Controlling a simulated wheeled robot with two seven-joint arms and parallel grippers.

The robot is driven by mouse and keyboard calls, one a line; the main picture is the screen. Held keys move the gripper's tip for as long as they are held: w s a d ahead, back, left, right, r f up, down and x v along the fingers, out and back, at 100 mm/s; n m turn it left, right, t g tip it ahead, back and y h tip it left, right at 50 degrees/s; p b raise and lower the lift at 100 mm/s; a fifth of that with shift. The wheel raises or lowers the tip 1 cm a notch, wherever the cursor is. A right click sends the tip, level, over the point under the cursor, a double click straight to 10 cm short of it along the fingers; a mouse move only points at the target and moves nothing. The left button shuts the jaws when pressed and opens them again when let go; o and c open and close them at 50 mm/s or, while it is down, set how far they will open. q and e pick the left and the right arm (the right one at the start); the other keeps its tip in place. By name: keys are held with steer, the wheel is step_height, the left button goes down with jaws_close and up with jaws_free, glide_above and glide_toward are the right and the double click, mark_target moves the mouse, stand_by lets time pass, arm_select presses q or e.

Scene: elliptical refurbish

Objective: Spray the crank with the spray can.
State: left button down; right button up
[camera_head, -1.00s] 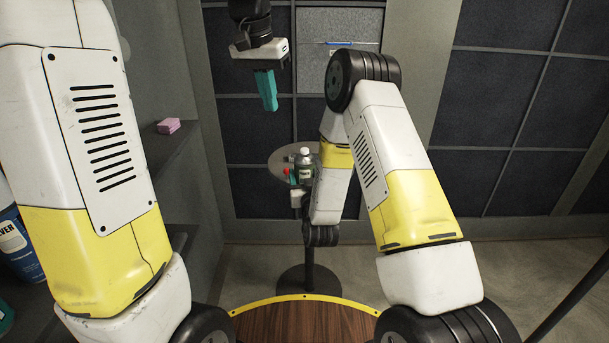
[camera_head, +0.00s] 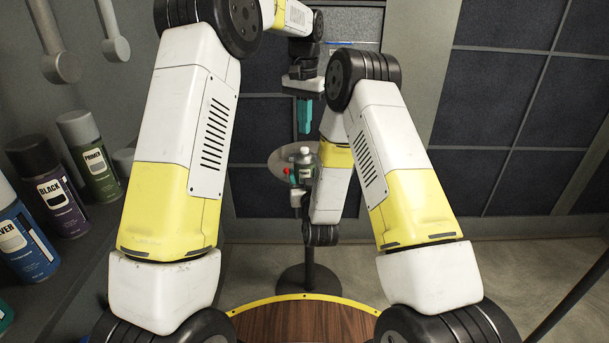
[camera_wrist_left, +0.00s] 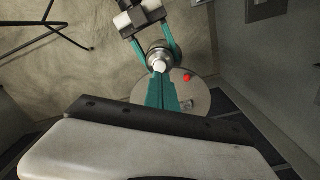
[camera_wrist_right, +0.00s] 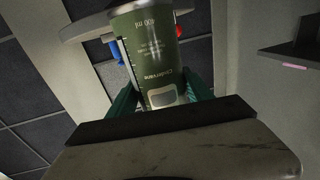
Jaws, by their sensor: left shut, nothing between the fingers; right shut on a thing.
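A green spray can (camera_head: 303,166) with a pale nozzle stands upright in my right gripper; its labelled side shows in the right wrist view (camera_wrist_right: 150,45). My right gripper (camera_wrist_right: 163,95) is shut around the can's body. My left gripper (camera_head: 305,131) is shut and empty, its teal fingers pointing down above the can. In the left wrist view its fingertips (camera_wrist_left: 161,80) line up with the white nozzle (camera_wrist_left: 159,66); I cannot tell whether they touch it. A red part (camera_wrist_left: 187,77) and a blue part (camera_wrist_right: 116,51) show by the round table. I cannot clearly make out the crank.
A small round grey table (camera_head: 260,157) on a dark pole stands behind the can. More spray cans, including black (camera_head: 51,188) and primer (camera_head: 91,158), stand on a shelf at the left. A wooden surface with a yellow rim (camera_head: 300,320) lies in front.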

mark_target(305, 148)
arm_select(q)
steer(key=shift+f, duration=1.65)
stand_by(0.8)
steer(key=shift+f, duration=1.15)
arm_select(e)
steer(key=shift+r, duration=0.1)
arm_select(q)
steer(key=shift+r, duration=2.55)
step_height(305, 148, up, 12)
